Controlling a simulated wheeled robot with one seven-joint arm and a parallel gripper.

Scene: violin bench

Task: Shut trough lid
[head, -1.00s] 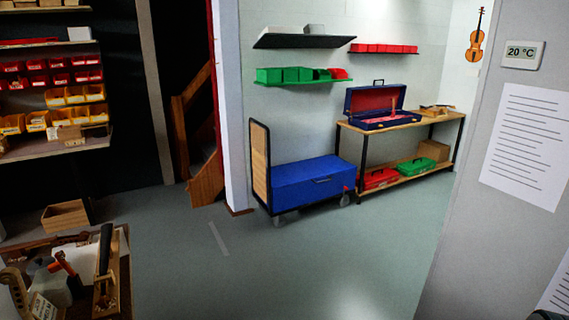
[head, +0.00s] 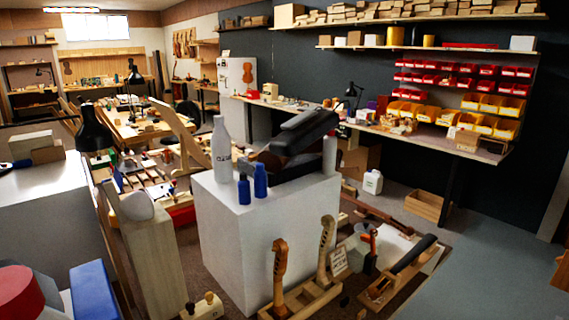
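A dark grey and black object (head: 296,134) sits on top of a white block-shaped stand (head: 270,235) in the middle of the head view. Its long upper part slants up to the right above a dark lower part. It may be the trough with its lid raised, but I cannot tell for sure. A tall pale bottle (head: 221,150) and two small blue bottles (head: 260,181) stand at the stand's left front corner. Another pale bottle (head: 329,155) stands at its right. My gripper is not in view.
A low bench with scroll-topped violin necks (head: 280,265) and tools stands in front of the stand. A white canister (head: 373,182) and a wooden crate (head: 427,206) are on the floor behind. Bare floor (head: 490,270) lies at the right.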

